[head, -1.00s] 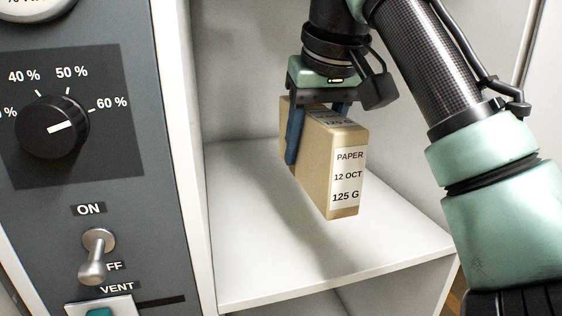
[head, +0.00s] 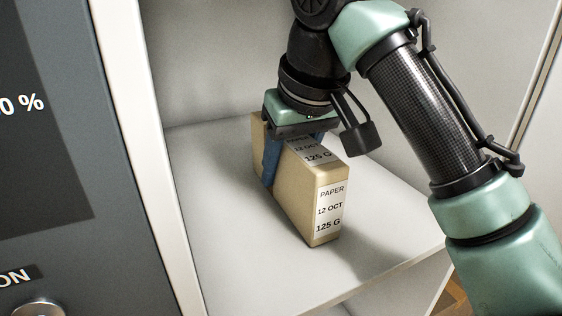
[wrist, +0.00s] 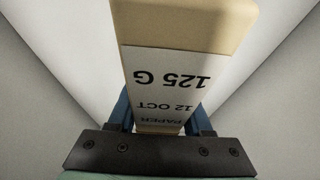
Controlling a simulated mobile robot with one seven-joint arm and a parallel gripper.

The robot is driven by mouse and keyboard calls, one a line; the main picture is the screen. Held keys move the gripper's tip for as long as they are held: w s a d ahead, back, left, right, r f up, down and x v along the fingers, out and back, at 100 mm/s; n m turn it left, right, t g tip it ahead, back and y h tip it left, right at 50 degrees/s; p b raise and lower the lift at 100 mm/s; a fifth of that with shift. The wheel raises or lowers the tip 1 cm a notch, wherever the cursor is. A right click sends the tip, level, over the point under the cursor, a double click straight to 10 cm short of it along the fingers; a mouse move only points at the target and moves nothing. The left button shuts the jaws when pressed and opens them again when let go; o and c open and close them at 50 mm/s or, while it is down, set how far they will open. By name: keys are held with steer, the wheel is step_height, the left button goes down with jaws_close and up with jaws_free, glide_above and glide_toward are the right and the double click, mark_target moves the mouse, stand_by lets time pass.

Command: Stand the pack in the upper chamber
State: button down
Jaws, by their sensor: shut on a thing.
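The pack (head: 288,193) is a tan box with a white label reading PAPER, 12 OCT, 125 G. In the head view it is upright on its narrow side inside the upper chamber, at or just above the white shelf (head: 225,265); I cannot tell for sure whether it touches. My gripper (head: 293,160) is shut on the pack from above, a blue finger on its near side. The far finger is mostly hidden. In the wrist view the pack (wrist: 190,25) sits between both blue fingers, its label facing the camera.
A grey control panel (head: 60,130) and the white chamber wall edge (head: 150,150) stand to the left. The shelf's front edge (head: 385,278) is near, with another space below it. Bare shelf lies left and right of the pack.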

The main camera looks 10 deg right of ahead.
mark_target(307, 148)
steer(key=shift+a, duration=0.1)
steer(key=shift+s, duration=0.2)
steer(key=c, duration=0.6)
jaws_free()
steer(key=shift+s, duration=0.1)
steer(key=shift+o, duration=1.4)
steer(key=shift+w, duration=0.2)
steer(key=b+v, duration=0.3)
steer(key=v, duration=0.9)
steer(key=shift+r, duration=0.15)
